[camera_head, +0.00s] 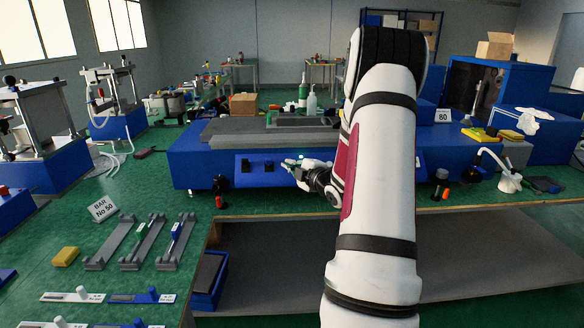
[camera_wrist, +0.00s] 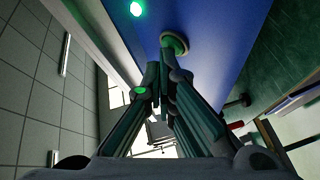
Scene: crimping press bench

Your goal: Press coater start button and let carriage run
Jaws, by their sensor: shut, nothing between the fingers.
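The coater is a long blue machine (camera_head: 200,165) with a grey bed (camera_head: 250,130) on top, across the middle of the head view. My gripper (camera_head: 290,163) is at its front panel, right of two dark switches (camera_head: 256,165). In the wrist view my gripper (camera_wrist: 161,72) is shut and empty, fingertips together. Just beyond the tips is a round green button with a pale ring (camera_wrist: 175,43) on the blue panel (camera_wrist: 220,35). I cannot tell whether the tips touch it. A green lamp (camera_wrist: 136,8) glows near the top edge.
Bar holders (camera_head: 140,245) and a "BAR No 50" sign (camera_head: 102,208) stand on the green bench at left. A green bottle (camera_head: 303,92) and a white bottle (camera_head: 312,102) stand behind the bed. A yellow-tipped pad stack (camera_head: 480,134) lies at right. My arm hides the coater's right middle.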

